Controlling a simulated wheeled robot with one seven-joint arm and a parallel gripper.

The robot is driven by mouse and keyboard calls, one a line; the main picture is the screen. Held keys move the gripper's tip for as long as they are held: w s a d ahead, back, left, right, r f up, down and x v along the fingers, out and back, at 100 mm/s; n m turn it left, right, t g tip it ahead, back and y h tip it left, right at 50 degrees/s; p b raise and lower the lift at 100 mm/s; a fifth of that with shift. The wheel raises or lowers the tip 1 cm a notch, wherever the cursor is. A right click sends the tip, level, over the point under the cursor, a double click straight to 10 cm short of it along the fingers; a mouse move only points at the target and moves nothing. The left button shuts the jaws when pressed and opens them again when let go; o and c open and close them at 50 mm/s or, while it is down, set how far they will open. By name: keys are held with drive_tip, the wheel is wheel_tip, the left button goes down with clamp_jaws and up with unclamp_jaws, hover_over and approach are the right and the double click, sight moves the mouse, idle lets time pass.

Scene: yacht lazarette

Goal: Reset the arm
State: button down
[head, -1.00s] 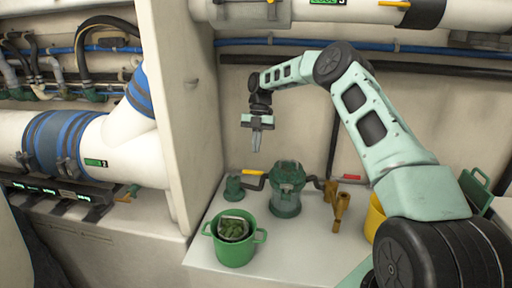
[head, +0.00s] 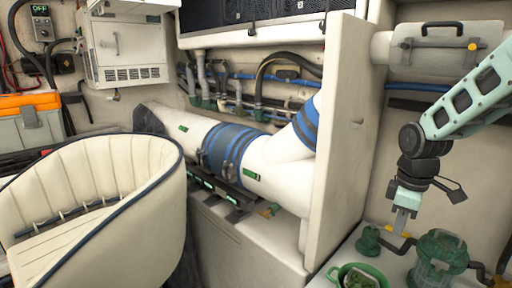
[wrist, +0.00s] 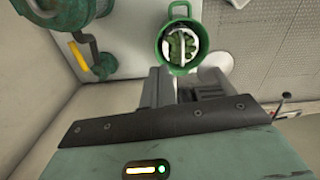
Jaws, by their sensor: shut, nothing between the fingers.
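My pale green arm reaches in from the right in the head view, bent down at the black wrist joints. My gripper (head: 401,220) points down with its fingers together and nothing between them. It hangs above the counter near the green strainer housing (head: 438,258), at its upper left. In the wrist view the grey fingers (wrist: 172,84) show just below the green pot (wrist: 181,42), which holds a strainer basket with green matter. The pot also shows at the bottom edge of the head view (head: 360,274), partly cut off.
A white partition (head: 335,140) stands left of my arm. Beyond it are a large white pipe with blue bands (head: 285,155) and a cream padded seat (head: 110,200). A yellow-handled valve (wrist: 84,50) is beside the strainer fittings.

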drive_tip(key=s+m+t, duration=0.3)
drive_tip(key=s+m, duration=0.8)
drive_tip(key=s, duration=0.3)
drive_tip(key=s+a+r+n+g, duration=0.1)
drive_tip(key=s+a+n, duration=0.3)
drive_tip(key=a, duration=0.5)
drive_tip(key=s+a+r+n+g, duration=0.1)
drive_tip(key=s+a+n, duration=0.3)
drive_tip(key=s+a, duration=0.4)
drive_tip(key=shift+s+a+r+g+y, duration=0.15)
drive_tip(key=shift+a+r+g+y, duration=0.15)
drive_tip(key=shift+a+g, duration=0.5)
drive_tip(key=shift+a, duration=0.2)
